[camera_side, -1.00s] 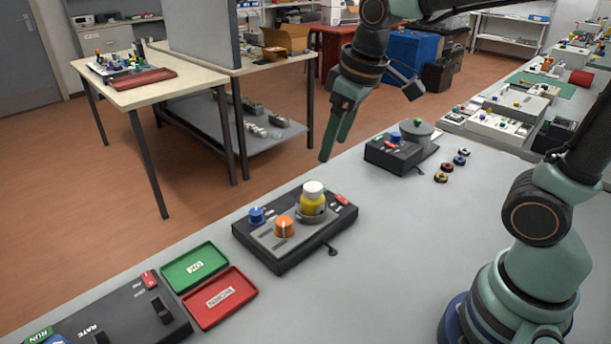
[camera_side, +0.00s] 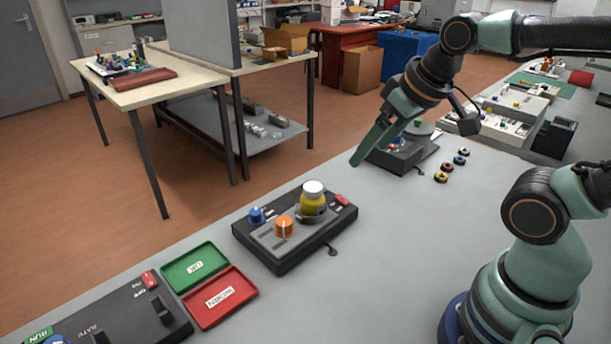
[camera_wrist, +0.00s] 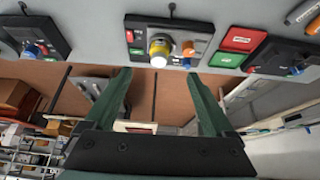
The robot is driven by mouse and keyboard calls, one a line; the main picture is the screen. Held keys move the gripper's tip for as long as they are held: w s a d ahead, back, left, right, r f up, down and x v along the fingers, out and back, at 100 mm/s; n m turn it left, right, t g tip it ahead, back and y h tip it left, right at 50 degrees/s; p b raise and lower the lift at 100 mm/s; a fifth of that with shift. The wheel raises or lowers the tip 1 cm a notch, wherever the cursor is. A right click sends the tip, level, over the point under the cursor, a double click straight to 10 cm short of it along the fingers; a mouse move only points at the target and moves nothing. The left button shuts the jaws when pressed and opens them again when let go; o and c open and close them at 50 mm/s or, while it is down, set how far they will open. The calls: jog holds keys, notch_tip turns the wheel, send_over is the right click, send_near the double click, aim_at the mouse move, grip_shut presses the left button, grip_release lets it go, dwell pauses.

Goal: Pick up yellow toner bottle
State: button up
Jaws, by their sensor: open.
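The yellow toner bottle (camera_side: 312,199) has a white cap and stands upright on a black device (camera_side: 290,240) with a blue knob and an orange knob. In the wrist view the bottle (camera_wrist: 159,50) shows near the top, between and beyond my open fingers. My gripper (camera_side: 372,150) is open and empty, above and to the right of the bottle in the side view, clear of it. In the wrist view the two green fingers (camera_wrist: 157,85) are spread wide with nothing between them.
A second black device (camera_side: 395,157) stands behind my gripper, with several small coloured rings (camera_side: 441,177) beside it. A green tray (camera_side: 194,267) and a red tray (camera_side: 232,309) lie at the front left, by another control box (camera_side: 120,315). Grey bench surface is clear right of the bottle's device.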

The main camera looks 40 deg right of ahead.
jog(key=n+g, duration=0.5)
jog(key=n, duration=1)
send_near(312, 186)
jog(key=shift+w+d+f+g, duration=0.3)
jog(key=shift+d+f, duration=0.05)
jog(key=shift+d, duration=0.05)
notch_tip(312, 186, down, 6)
jog(key=shift+r, duration=0.1)
jog(key=shift+s+a+f, duration=0.1)
jog(key=shift+a+f, duration=0.1)
jog(key=shift+f, duration=1.15)
jog(key=shift+a+f, duration=0.2)
jog(key=shift+f, duration=1.15)
jog(key=c, duration=1.4)
